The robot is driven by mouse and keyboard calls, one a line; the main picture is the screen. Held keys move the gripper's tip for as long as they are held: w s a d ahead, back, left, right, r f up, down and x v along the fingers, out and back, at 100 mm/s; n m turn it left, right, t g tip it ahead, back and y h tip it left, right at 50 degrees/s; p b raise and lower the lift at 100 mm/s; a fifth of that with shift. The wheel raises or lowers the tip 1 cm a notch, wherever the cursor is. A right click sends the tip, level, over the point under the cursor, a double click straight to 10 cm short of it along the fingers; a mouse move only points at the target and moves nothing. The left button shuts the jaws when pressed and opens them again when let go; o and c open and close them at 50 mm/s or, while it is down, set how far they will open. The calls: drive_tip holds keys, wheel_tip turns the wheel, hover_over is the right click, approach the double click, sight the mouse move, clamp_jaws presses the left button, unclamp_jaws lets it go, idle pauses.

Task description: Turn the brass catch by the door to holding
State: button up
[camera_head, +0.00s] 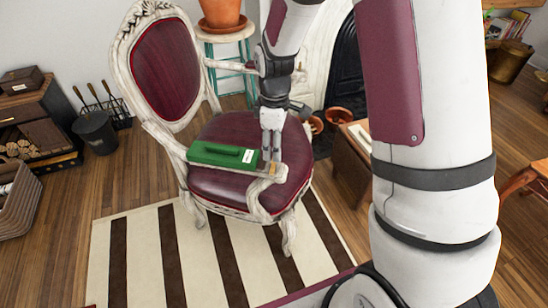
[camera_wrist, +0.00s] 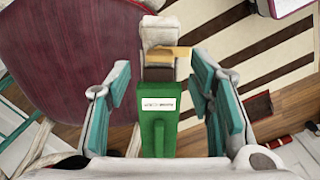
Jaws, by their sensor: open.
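A long green case (camera_head: 215,154) with a white label lies across the arm side of the chair. In the wrist view the green case (camera_wrist: 160,132) runs between my fingers. A brass-coloured bar (camera_wrist: 170,52) lies crosswise beyond its far end, over a brown block; a small brass-coloured patch (camera_head: 273,168) shows below my gripper in the head view. I cannot make out the catch's exact setting or a door. My gripper (camera_head: 271,155) is open and points down at the case's right end. Its teal-padded fingers (camera_wrist: 160,105) stand apart on either side of the case.
The carved white chair (camera_head: 300,157) has a dark red seat and stands on a striped rug (camera_head: 148,260). Its pale arm end (camera_wrist: 158,30) is close beyond the brass bar. A plant stand (camera_head: 229,33) is behind; a wooden box (camera_head: 345,160) is to the right.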

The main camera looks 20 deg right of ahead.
sight(273, 165)
wheel_tip(273, 165, down, 5)
drive_tip(key=shift+r+b, duration=0.1)
drive_tip(key=shift+b, duration=0.3)
clamp_jaws()
